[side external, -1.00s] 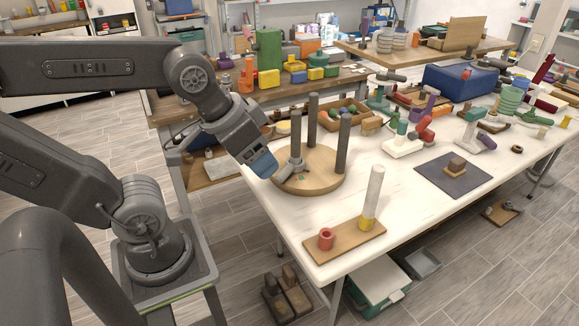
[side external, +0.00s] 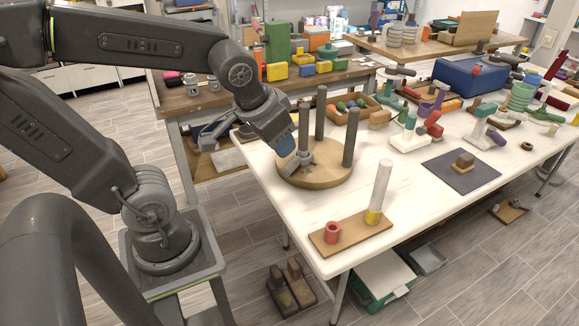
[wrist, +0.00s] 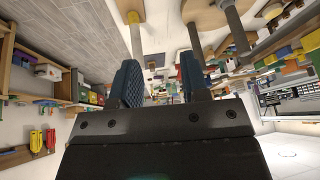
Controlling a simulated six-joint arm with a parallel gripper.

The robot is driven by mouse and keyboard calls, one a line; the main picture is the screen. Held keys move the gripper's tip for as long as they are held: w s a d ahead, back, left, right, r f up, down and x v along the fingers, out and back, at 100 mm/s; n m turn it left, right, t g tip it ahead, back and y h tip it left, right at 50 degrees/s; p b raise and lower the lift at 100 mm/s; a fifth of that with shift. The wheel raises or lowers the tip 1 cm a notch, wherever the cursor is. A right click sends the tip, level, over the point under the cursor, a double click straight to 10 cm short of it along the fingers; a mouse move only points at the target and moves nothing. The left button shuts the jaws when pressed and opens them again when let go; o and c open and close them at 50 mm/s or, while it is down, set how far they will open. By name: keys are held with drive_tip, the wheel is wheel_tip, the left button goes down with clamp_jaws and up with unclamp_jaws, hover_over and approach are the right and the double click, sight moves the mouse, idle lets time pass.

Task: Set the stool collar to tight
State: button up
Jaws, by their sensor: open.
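An upturned stool with a round wooden seat (side external: 335,180) and three dark upright legs stands on the white table's near left part. A grey collar (side external: 302,160) sits low around its left leg (side external: 303,125), with a short lever pointing to the lower left. A small green mark shows on the seat beside it. My gripper (side external: 285,146) is open, with blue pads, just left of the collar and above the seat's left edge. I cannot tell whether it touches the collar. The wrist view shows the two pads apart, my gripper (wrist: 163,78) empty between them; the collar is not clear there.
A wooden board (side external: 350,236) with a red ring (side external: 332,232) and a pale post with a yellow base (side external: 381,190) lies in front. A dark mat (side external: 461,168) with a small block is to the right. A tray of coloured balls (side external: 350,106) stands behind.

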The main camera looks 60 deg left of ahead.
drive_tip(key=w+a+f+n+g+y, duration=0.2)
drive_tip(key=w+a+f, duration=0.4)
drive_tip(key=a, duration=0.2)
drive_tip(key=n+y, duration=0.1)
drive_tip(key=n, duration=0.1)
approach(287, 169)
drive_tip(key=x, duration=1)
drive_tip(key=shift+f, duration=0.1)
clamp_jaws()
